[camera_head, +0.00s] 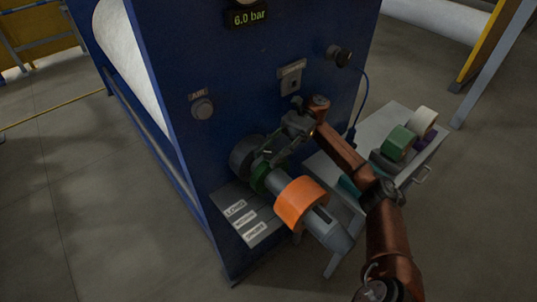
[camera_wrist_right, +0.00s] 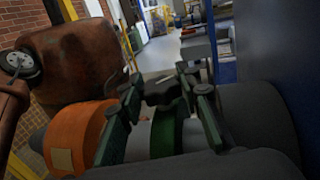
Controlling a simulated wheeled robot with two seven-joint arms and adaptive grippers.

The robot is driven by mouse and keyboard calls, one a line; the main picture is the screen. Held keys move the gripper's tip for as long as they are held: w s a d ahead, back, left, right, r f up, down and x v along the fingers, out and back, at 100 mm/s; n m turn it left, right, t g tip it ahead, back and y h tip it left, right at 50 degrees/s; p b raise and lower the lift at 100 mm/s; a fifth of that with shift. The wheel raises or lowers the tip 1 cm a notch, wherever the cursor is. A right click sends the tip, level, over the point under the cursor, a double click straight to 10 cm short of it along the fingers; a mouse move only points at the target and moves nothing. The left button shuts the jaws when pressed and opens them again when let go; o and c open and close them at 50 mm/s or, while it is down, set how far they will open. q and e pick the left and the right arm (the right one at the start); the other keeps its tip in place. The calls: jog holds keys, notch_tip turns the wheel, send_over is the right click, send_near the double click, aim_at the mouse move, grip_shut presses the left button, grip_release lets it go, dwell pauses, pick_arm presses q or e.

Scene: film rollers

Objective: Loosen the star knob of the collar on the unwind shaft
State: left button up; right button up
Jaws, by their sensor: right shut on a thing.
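The unwind shaft (camera_head: 333,233) sticks out from the blue machine towards the lower right. A green collar (camera_head: 259,180) sits around it near the machine; it also shows in the right wrist view (camera_wrist_right: 168,130). The dark star knob (camera_wrist_right: 163,90) stands at the collar, between my right gripper's fingers in the wrist view. My right gripper (camera_head: 268,158) reaches over the shaft from above and is shut on the knob. The fingers hide most of the knob in the head view. An orange roll (camera_head: 300,202) sits on the shaft, outward of the collar. My left gripper is not in view.
The blue machine panel (camera_head: 230,120) rises just behind the shaft, with a knob marked AIR (camera_head: 202,108) and a "6.0 bar" display (camera_head: 247,17). A label plate (camera_head: 248,218) lies beside the shaft. A grey cart (camera_head: 385,122) with green and white rolls stands at right.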

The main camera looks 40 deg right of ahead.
jog(key=o, duration=1.2)
